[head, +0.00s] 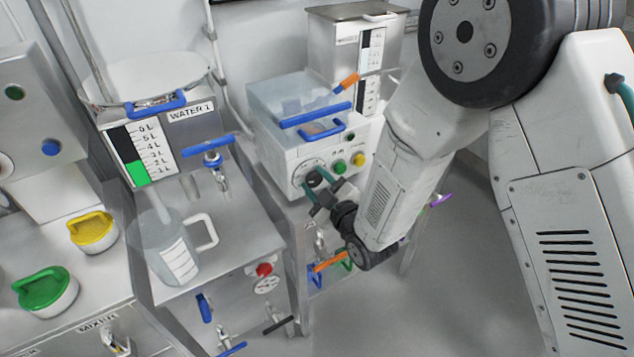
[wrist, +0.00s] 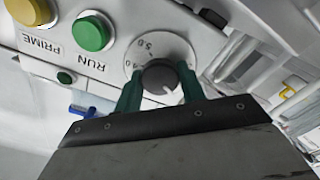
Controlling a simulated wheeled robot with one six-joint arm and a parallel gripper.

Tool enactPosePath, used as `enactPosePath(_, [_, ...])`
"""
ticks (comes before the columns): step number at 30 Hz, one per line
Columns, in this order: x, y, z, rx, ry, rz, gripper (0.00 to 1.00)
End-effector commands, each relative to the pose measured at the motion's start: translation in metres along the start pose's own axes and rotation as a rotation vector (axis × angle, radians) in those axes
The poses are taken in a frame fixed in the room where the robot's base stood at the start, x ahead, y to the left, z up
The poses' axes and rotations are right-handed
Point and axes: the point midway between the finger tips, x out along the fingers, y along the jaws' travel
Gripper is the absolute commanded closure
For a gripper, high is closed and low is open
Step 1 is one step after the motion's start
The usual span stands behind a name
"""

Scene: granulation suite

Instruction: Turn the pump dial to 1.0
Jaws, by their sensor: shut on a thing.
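The pump (head: 292,140) is a white box with a clear lid and a blue handle, right of the water tank in the head view. Its dial is a dark grey knob (wrist: 160,76) on a white round scale (wrist: 143,49), which shows in the wrist view upside down. My gripper (head: 317,186) is at the pump's front face, with its green fingers on either side of the knob. In the wrist view my gripper (wrist: 160,88) is shut on the knob. A white mark shows on the knob, but the value it points to cannot be read with certainty.
A green RUN button (wrist: 92,32) and a yellow PRIME button (wrist: 30,10) sit beside the dial. Orange and blue valve handles are below the pump. Floor at right is clear.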

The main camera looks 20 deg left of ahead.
Motion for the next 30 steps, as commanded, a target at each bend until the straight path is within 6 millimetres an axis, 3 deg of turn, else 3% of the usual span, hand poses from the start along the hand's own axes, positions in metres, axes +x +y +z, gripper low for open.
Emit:
enactPosePath(9, [-0.0005, -0.0001, 0.0005, -0.125, -0.001, 0.000, 0.83])
enactPosePath(25, [-0.0005, -0.0002, 0.0006, -0.150, -0.002, -0.001, 0.83])
enactPosePath(26, [-0.0006, -0.0002, 0.0006, -0.149, -0.002, -0.001, 0.58])
enactPosePath(27, [-0.0005, -0.0002, 0.0006, -0.149, -0.002, -0.001, 0.47])
enactPosePath(28, [-0.0005, -0.0002, 0.0006, -0.149, -0.001, -0.001, 0.39])
enactPosePath(30, [-0.0004, -0.0001, 0.0005, -0.149, -0.001, 0.000, 0.39])
